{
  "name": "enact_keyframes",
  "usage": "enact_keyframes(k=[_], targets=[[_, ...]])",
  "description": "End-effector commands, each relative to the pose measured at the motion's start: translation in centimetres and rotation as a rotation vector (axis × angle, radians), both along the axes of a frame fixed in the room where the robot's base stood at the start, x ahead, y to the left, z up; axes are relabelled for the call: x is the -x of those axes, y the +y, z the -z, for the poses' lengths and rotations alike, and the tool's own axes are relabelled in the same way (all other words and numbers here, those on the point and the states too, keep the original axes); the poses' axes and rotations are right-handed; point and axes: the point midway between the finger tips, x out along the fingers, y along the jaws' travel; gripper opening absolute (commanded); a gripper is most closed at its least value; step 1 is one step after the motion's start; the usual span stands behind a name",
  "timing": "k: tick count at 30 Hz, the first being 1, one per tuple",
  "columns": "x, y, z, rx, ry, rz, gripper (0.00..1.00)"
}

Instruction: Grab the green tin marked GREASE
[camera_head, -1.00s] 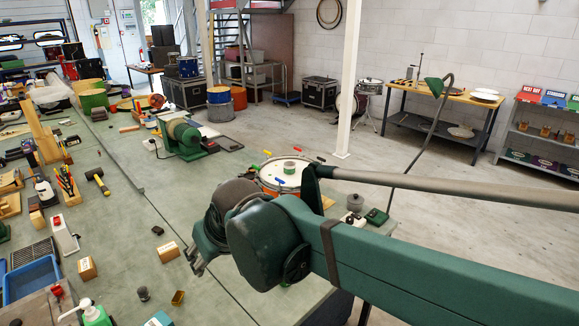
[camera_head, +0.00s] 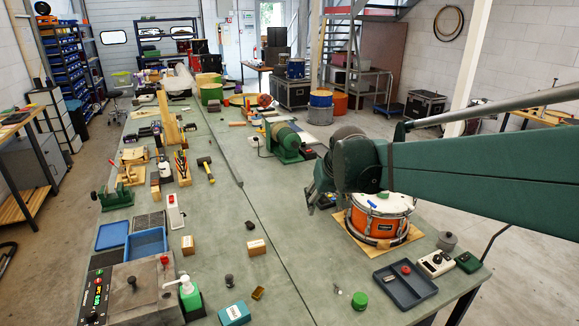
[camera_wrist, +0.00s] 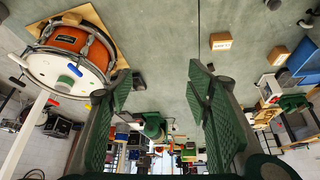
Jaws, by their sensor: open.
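A green cylinder (camera_head: 360,300) stands at the bench's near right edge in the head view; I cannot read a label on it. A small white-and-green round thing (camera_wrist: 66,79) lies on the drum head in the wrist view, its marking also unreadable; in the head view my arm partly covers that spot. My gripper (camera_head: 312,203) hangs left of the orange drum, above the bench. In the wrist view its two green ridged fingers (camera_wrist: 158,88) are spread apart with nothing between them.
The orange drum (camera_head: 378,226) stands on a wooden board to the right of my gripper. Wooden blocks (camera_head: 256,247) are on the left. The middle bench is mostly clear.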

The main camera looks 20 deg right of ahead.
Motion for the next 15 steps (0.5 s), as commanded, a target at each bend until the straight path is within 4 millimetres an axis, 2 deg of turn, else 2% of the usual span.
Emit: enact_keyframes(k=[4, 15], targets=[[-2.0, -3.1, -0.6, -0.003, 0.011, 0.027, 0.49], [-5.9, -11.0, -0.5, -0.012, 0.037, 0.091, 0.49]])
